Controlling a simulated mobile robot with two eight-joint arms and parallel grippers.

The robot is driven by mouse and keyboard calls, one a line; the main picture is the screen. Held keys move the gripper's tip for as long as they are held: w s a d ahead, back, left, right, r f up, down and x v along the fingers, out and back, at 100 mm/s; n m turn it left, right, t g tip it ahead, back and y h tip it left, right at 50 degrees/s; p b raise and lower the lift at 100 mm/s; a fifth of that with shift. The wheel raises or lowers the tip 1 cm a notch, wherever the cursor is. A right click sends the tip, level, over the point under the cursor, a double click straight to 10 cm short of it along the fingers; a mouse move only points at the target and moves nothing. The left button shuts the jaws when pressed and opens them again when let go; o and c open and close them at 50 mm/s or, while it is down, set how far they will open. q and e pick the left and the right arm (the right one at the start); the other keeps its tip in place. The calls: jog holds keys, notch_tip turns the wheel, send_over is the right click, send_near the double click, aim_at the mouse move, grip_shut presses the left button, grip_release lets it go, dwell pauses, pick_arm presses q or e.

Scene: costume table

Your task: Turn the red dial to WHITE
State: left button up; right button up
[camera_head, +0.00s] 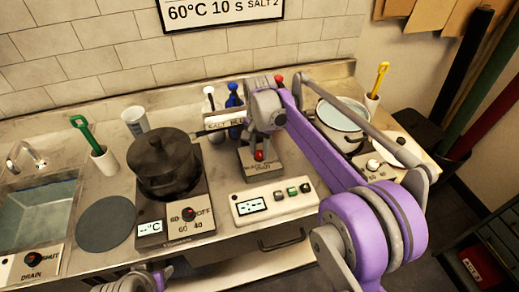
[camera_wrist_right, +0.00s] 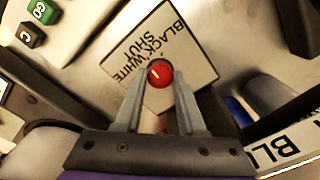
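The exact contact is hard to see. My left gripper is not in view; only purple and grey arm parts show at the bottom left.
A dark lidded pot (camera_head: 163,165) stands on a hot plate left of the dial. A control box (camera_head: 274,203) with buttons lies in front. A white bottle (camera_head: 210,100) and blue bottle (camera_head: 234,96) stand behind. A white pot (camera_head: 342,117) is at the right.

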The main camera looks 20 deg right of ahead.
grip_shut()
jog(key=n, duration=0.4)
jog(key=shift+n, duration=2.3)
jog(key=o, duration=0.6)
grip_release()
